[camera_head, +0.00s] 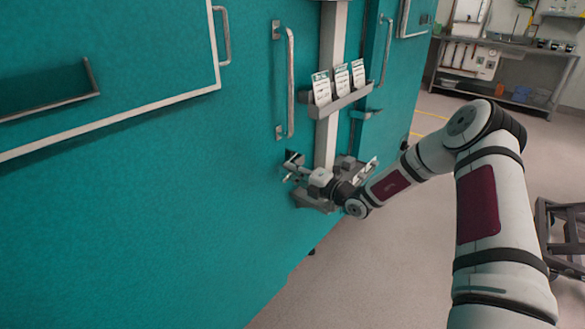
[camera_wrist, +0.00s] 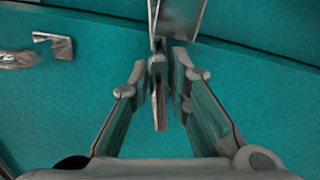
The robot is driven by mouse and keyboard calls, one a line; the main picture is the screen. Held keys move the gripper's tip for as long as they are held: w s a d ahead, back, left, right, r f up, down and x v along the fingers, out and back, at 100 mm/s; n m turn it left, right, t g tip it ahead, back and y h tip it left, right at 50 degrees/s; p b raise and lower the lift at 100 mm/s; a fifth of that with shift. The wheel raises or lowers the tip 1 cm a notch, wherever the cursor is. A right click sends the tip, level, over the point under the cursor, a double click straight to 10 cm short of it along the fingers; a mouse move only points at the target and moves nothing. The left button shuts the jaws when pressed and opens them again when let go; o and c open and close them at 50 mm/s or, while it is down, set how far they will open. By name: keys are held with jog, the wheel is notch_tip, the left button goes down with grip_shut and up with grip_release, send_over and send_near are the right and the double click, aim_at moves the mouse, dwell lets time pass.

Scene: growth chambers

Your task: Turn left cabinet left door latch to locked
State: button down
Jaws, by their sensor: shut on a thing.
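The teal cabinet door (camera_head: 150,190) fills the left of the head view and is the background in the wrist view. My gripper (camera_head: 292,170) is at the door's right edge, low beside the grey post. In the wrist view my gripper (camera_wrist: 162,85) has its two fingers on either side of the thin metal latch handle (camera_wrist: 159,108), closed on it. The handle hangs from a rounded pivot under a grey metal bracket (camera_wrist: 178,18). In the head view the latch is mostly hidden by my gripper, and its exact angle there is unclear.
A vertical door handle (camera_head: 290,85) stands above my gripper. A grey post (camera_head: 332,90) carries a holder (camera_head: 341,101) with three labelled cards. A metal fitting (camera_wrist: 52,45) shows at the wrist view's upper left. Open floor (camera_head: 375,270) lies to the right, with a cart (camera_head: 562,235) beyond.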

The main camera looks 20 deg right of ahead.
jog(key=shift+a+f+m+p, duration=0.15)
jog(key=shift+m+p, duration=0.15)
jog(key=shift+m, duration=0.7)
jog(key=c, duration=1.6)
grip_release()
jog(key=v, duration=1.2)
